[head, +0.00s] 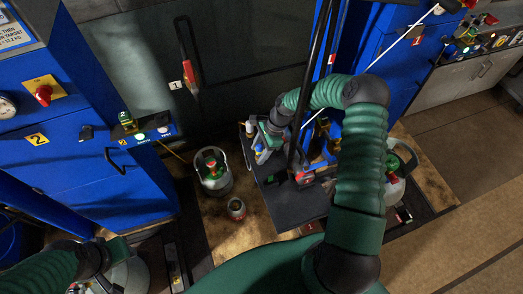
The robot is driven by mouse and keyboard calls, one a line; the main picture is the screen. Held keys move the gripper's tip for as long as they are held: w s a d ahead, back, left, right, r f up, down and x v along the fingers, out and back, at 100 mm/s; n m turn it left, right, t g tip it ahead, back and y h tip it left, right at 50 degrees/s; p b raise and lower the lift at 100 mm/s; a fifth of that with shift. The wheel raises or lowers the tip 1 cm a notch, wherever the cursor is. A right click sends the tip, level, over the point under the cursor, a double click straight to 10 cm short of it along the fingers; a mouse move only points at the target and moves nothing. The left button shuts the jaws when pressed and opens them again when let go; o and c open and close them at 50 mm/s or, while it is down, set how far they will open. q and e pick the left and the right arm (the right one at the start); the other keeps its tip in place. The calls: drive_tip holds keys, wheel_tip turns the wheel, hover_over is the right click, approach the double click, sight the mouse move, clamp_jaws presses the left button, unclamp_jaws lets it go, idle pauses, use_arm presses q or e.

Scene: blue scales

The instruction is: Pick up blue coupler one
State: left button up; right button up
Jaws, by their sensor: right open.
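My right arm reaches up the middle of the head view and bends back to the left. My right gripper (262,152) is open at the left edge of a dark platform. A small blue and pale part (262,158) shows at its fingers; I cannot tell whether this is blue coupler one or part of the gripper. No clear grip on anything shows. My left arm comes in at the lower left, and its hand (115,250) is over a grey cylinder (130,276). Its fingers are too unclear to read.
Another cylinder (394,190) stands at right. Blue cabinets (90,120) flank the scene. Open floor (470,240) lies at lower right.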

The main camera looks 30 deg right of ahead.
drive_tip(key=shift+w+a+f, duration=0.15)
drive_tip(key=shift+a+f, duration=0.1)
drive_tip(key=shift+a, duration=0.25)
drive_tip(key=shift+a+r, duration=0.1)
drive_tip(key=shift+a, duration=0.1)
drive_tip(key=shift+c, duration=1.2)
drive_tip(key=shift+r, duration=0.1)
drive_tip(key=shift+c, duration=1.1)
drive_tip(key=shift+d, duration=0.25)
clamp_jaws()
use_arm(q)
drive_tip(key=shift+a+f, duration=0.15)
drive_tip(key=shift+a, duration=0.35)
drive_tip(key=shift+a, duration=0.1)
drive_tip(key=shift+w, duration=0.1)
